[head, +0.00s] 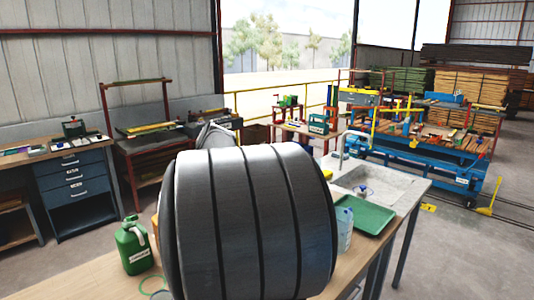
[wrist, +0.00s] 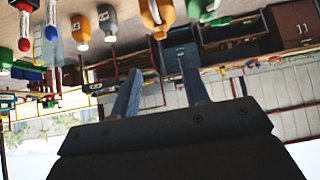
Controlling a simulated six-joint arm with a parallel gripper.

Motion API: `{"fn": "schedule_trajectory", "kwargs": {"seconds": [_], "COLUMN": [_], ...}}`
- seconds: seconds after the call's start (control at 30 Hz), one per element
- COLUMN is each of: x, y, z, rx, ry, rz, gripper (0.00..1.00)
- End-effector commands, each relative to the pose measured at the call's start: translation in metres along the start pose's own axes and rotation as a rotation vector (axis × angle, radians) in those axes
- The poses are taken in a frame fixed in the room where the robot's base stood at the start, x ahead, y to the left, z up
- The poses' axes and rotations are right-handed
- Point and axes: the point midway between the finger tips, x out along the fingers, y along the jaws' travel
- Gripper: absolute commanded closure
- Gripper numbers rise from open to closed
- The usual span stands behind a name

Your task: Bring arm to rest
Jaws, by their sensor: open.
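In the wrist view my gripper (wrist: 159,64) is open. Its two grey fingers stand apart with nothing between them, and no object touches them. The wrist picture is upside down, with the bench and its bottles along the top. In the head view a large grey ribbed cylinder (head: 252,220) fills the lower middle; I cannot tell whether it is the autoclave or one of my arm links. My gripper cannot be made out in the head view.
A green jug (head: 136,245) stands on the wooden bench left of the cylinder. A green tray (head: 366,218) and a sink (head: 380,185) are to its right. In the wrist view an orange jug (wrist: 157,14) and several bottles stand beyond the fingers, apart from them.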

Motion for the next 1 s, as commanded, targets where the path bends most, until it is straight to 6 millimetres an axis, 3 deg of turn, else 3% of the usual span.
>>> {"fn": "schedule_trajectory", "kwargs": {"seconds": [0.43, 1.0], "x": [0.012, 0.013], "y": [-0.001, 0.0], "z": [-0.034, -0.04], "rx": [-0.006, 0.002], "ry": [-0.179, -0.223], "rz": [-0.008, 0.003], "gripper": [0.58, 0.58]}}
